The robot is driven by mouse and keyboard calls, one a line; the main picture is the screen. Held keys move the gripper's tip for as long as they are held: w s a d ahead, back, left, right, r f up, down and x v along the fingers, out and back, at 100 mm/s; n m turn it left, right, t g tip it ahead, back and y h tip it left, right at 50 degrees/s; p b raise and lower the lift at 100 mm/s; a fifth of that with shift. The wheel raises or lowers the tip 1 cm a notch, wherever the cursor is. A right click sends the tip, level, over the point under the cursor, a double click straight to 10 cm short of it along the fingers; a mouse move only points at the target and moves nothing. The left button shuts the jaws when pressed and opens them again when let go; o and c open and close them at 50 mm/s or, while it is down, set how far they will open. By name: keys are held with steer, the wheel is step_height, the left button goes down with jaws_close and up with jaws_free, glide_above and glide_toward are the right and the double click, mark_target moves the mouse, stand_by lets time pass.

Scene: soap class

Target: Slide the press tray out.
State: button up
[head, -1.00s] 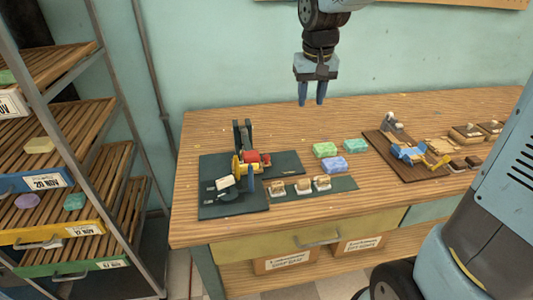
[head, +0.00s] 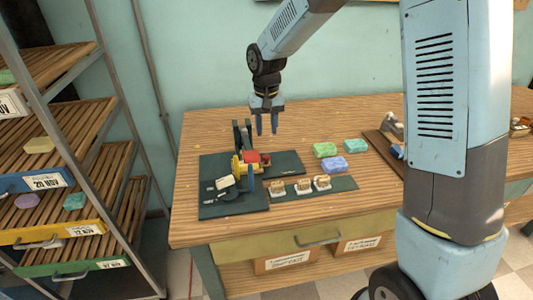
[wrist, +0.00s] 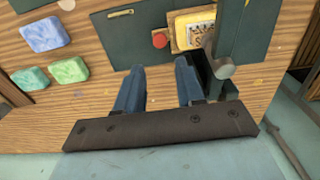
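The soap press stands on a dark green base plate (head: 215,208) at the left of the bench. It has dark uprights (head: 240,132), a yellow part (head: 245,169) and a red part (head: 252,156). I cannot clearly tell its tray from the other parts. In the wrist view the press shows a yellow part (wrist: 196,17) with a lettered plate, a red knob (wrist: 160,40) and a dark upright (wrist: 236,30). My gripper (head: 267,129) is above the bench, right of the uprights, pointing down. In the wrist view its fingers (wrist: 158,80) are apart with nothing between them.
Blue (head: 334,164), green (head: 325,150) and another green (head: 355,145) soap bars lie right of the press. Small stamps (head: 301,186) stand on a dark mat in front. A slatted rack (head: 60,135) stands at the left. The wall is close behind the bench.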

mark_target(266, 156)
step_height(266, 156, down, 10)
steer(key=shift+f, duration=0.25)
steer(key=shift+c, duration=0.3)
jaws_close()
stand_by(0.4)
